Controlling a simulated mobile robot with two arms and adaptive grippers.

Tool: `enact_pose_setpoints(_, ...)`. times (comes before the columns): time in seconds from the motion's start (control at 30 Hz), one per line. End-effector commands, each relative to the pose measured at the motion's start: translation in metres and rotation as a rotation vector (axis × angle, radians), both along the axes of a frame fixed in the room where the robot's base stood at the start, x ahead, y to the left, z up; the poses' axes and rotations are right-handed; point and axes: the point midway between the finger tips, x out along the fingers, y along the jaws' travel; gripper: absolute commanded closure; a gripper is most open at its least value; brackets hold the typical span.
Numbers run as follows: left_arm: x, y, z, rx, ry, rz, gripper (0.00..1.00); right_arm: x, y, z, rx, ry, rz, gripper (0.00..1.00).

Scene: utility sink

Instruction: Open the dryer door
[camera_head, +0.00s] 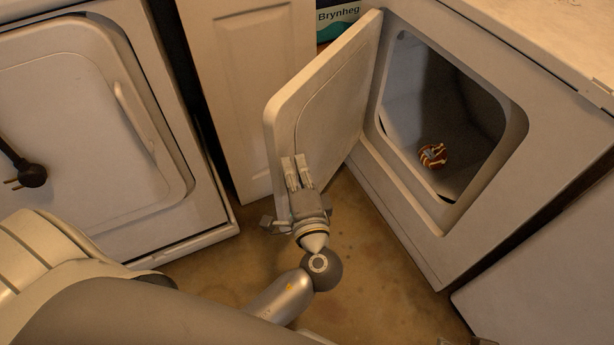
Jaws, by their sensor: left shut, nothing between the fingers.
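The dryer (400,205) stands at the right, and its door (325,110) is swung open toward the left, well away from the opening. A small red and cream striped item (433,156) lies inside the dark drum. My left gripper (297,170) is shut with nothing between its fingers. It is at the lower part of the open door, on the inner face side; whether it touches the door I cannot tell. My right gripper does not clearly show.
Another white appliance with a closed door (85,125) stands at the left, with a black plug (31,175) in front of it. A panelled cabinet door (250,80) is at the back. Brown floor (375,270) is clear between the appliances. A box labelled Brynheg (338,14) shows behind the door.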

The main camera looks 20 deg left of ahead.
Motion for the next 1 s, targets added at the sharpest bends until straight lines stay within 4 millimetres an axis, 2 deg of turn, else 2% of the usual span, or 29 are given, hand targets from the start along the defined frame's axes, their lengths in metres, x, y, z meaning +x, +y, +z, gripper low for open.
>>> enact_pose_setpoints(0.13, 0.001, 0.006, 0.000, 0.000, 0.000, -0.001, 1.00, 0.000, 0.000, 0.000, 0.000, 0.000, 0.000, 0.60)
enact_pose_setpoints(0.47, 0.000, 0.006, 0.000, 0.000, 0.000, -0.001, 1.00, 0.000, 0.000, 0.000, 0.000, 0.000, 0.000, 0.60)
enact_pose_setpoints(0.63, 0.000, 0.015, 0.000, 0.002, 0.001, -0.015, 1.00, 0.000, 0.000, 0.001, 0.000, 0.000, 0.000, 0.60)
enact_pose_setpoints(0.77, 0.000, 0.032, 0.001, 0.005, 0.001, -0.044, 1.00, 0.001, 0.000, 0.004, 0.001, -0.004, 0.000, 0.60)
enact_pose_setpoints(0.87, 0.001, 0.052, 0.002, 0.007, 0.001, -0.081, 1.00, 0.005, 0.001, -0.010, 0.001, 0.006, 0.000, 0.60)
enact_pose_setpoints(1.0, 0.005, 0.088, 0.002, 0.010, 0.002, -0.147, 1.00, 0.008, 0.001, -0.019, 0.000, 0.010, 0.000, 0.60)
